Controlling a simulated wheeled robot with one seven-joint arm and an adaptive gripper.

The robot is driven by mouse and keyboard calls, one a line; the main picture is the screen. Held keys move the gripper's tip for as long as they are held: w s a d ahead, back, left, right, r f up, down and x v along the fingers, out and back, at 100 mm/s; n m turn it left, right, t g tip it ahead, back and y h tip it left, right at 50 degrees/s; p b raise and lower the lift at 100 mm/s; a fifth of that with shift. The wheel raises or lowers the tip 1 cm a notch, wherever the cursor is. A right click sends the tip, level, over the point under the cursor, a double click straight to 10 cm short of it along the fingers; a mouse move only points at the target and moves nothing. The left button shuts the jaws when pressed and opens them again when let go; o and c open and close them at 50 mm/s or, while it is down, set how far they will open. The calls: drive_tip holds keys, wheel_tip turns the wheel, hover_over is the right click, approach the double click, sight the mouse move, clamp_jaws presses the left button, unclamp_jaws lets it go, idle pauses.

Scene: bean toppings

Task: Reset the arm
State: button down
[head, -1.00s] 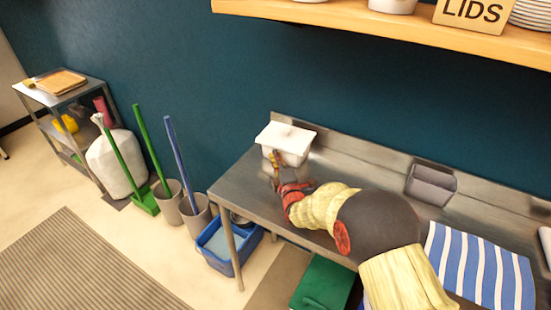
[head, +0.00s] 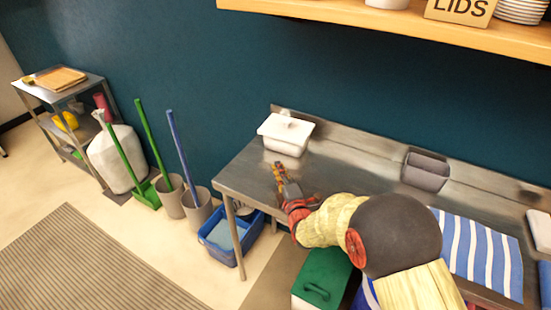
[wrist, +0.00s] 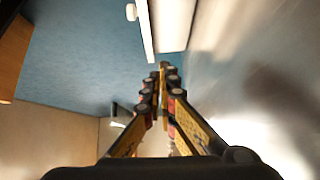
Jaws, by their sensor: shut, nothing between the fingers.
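My gripper (head: 279,167) is shut and empty above the left part of the steel counter (head: 345,172). In the wrist view my gripper (wrist: 162,80) has its fingers together at the tips with nothing between them. A white lidded container (head: 286,133) stands at the back left of the counter against the wall, its lid on. It is apart from my gripper, just behind it in the head view. Part of the white container (wrist: 172,22) also shows at the top of the wrist view, beyond the fingertips.
A grey bin (head: 427,170) stands at the counter's back and a blue-striped cloth (head: 482,255) lies on the right. A wooden shelf (head: 400,22) hangs above. A green-lidded bin (head: 322,280) and a blue tub (head: 231,238) are low in front. The middle of the counter is clear.

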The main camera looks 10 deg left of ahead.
drive_tip(key=shift+s+d, duration=0.25)
drive_tip(key=shift+s, duration=0.4)
drive_tip(key=shift+m+g+h, duration=0.3)
drive_tip(key=shift+m+h, duration=0.2)
drive_tip(key=shift+m, duration=0.4)
drive_tip(key=d+r, duration=0.1)
drive_tip(key=w+d+r, duration=0.1)
drive_tip(key=r, duration=0.1)
drive_tip(key=shift+d+r, duration=0.15)
drive_tip(key=shift+d, duration=0.05)
drive_tip(key=s+d+r+m+g+h, duration=0.4)
drive_tip(key=s+d+r+m, duration=0.55)
drive_tip(key=d, duration=0.35)
drive_tip(key=s+d+r+m+g+h, duration=0.1)
drive_tip(key=s+d+m+g, duration=0.2)
drive_tip(key=s, duration=1.2)
drive_tip(key=s+d+r+m+g, duration=0.1)
drive_tip(key=s+d+m+g, duration=0.2)
drive_tip(key=s+d+m, duration=0.4)
drive_tip(key=s+m, duration=0.1)
drive_tip(key=s, duration=0.7)
drive_tip(key=shift+h, duration=0.4)
